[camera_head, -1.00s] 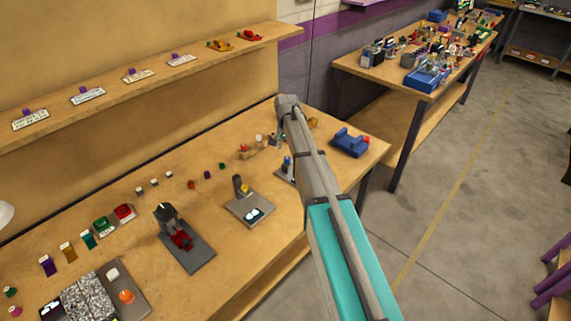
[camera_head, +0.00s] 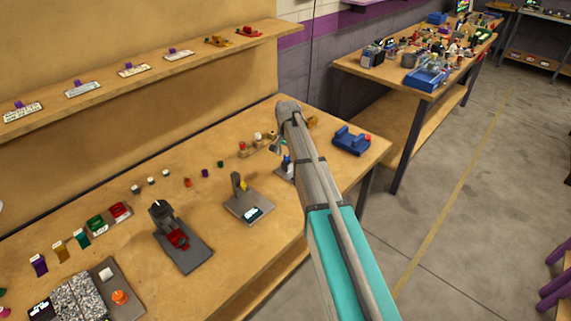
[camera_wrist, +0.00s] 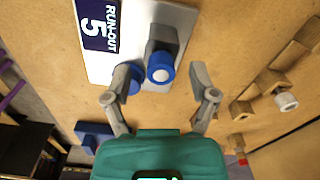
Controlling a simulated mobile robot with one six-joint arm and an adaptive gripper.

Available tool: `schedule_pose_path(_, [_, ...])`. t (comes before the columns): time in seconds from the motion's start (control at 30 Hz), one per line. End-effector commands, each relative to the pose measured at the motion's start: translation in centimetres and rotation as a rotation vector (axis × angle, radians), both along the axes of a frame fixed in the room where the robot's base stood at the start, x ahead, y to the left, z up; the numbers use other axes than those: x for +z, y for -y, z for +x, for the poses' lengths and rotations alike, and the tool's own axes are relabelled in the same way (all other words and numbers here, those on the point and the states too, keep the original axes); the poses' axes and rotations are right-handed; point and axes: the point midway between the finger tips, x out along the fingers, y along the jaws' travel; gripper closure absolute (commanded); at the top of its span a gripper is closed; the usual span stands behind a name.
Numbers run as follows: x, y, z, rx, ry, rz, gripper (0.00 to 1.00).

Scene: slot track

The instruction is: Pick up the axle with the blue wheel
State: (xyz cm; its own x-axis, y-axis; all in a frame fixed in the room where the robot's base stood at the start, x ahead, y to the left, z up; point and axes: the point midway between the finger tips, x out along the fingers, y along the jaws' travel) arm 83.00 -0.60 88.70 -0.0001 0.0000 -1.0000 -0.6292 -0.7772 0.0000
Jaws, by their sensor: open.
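In the wrist view, a blue wheel with a pale round hub (camera_wrist: 161,68) sits at the end of a dark grey post on a pale plate (camera_wrist: 182,18) marked RUN-OUT 5. A second blue round part (camera_wrist: 133,79) is beside it, partly hidden by the left finger. The axle itself cannot be made out. My gripper (camera_wrist: 162,74) is open, one finger on each side of the blue wheel in the picture; contact cannot be told. In the head view my arm covers the gripper and most of this plate, whose edge (camera_head: 283,172) shows.
A wooden rack (camera_wrist: 270,80) with a white wheel (camera_wrist: 287,102) stands at the right in the wrist view. A blue cradle (camera_head: 351,142) with a red part sits near the bench's right end. A grey fixture (camera_head: 262,207) stands left of my arm.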

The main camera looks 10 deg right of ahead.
Motion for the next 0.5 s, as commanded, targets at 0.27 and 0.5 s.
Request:
schedule_pose_path(0.27, [-1.16,-0.02,0.0,0.0,0.0,0.0,0.25])
schedule_pose_path(0.5, [-1.09,-0.04,0.0,0.0,0.0,0.0,0.25])
